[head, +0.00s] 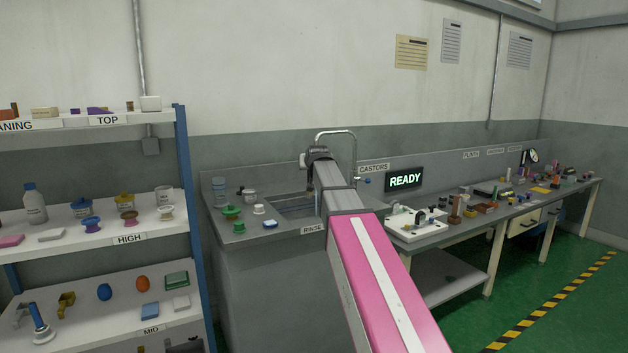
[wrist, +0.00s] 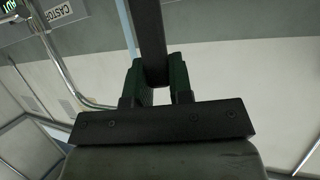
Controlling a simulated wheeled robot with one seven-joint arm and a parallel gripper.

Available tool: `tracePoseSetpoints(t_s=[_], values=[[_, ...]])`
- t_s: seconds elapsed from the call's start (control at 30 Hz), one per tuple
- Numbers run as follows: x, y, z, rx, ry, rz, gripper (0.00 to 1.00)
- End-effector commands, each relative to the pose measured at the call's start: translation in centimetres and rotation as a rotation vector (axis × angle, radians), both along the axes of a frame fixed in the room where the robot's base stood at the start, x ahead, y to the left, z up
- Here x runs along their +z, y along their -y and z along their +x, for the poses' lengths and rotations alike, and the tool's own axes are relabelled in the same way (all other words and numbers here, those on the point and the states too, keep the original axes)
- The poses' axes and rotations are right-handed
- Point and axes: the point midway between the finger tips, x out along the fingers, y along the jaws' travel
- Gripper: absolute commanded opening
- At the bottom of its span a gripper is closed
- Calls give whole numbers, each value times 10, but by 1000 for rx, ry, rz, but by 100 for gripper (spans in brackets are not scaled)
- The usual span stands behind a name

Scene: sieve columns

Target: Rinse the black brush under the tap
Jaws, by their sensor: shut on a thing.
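My gripper (wrist: 158,82) is shut on a dark bar, the black brush (wrist: 152,30), in the wrist view. Its green-padded fingers press on both sides; only part of the brush shows, and its bristles cannot be made out. The chrome tap (head: 335,133) arches up behind the sink in the head view, and a chrome pipe (wrist: 58,65) shows at the left of the wrist view. The grey sink (head: 288,208) lies under my arm, which hides part of it. In the head view my arm reaches over the sink toward the tap, and the brush cannot be made out. No water is visible.
Several small items, including a green knobbed piece (head: 231,212), stand on the counter left of the sink. A lit READY screen (head: 405,179) and a white board (head: 408,226) are to the right. A loaded shelf (head: 185,180) stands at the left.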

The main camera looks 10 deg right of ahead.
Motion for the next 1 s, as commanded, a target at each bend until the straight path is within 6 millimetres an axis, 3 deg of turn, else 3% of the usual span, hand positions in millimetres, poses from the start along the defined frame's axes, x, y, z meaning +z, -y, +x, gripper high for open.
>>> tracePoseSetpoints(t_s=[0.6,1.0], values=[[32,-14,-39,0,0,0,0],[34,-15,-40,0,-1,0,0]])
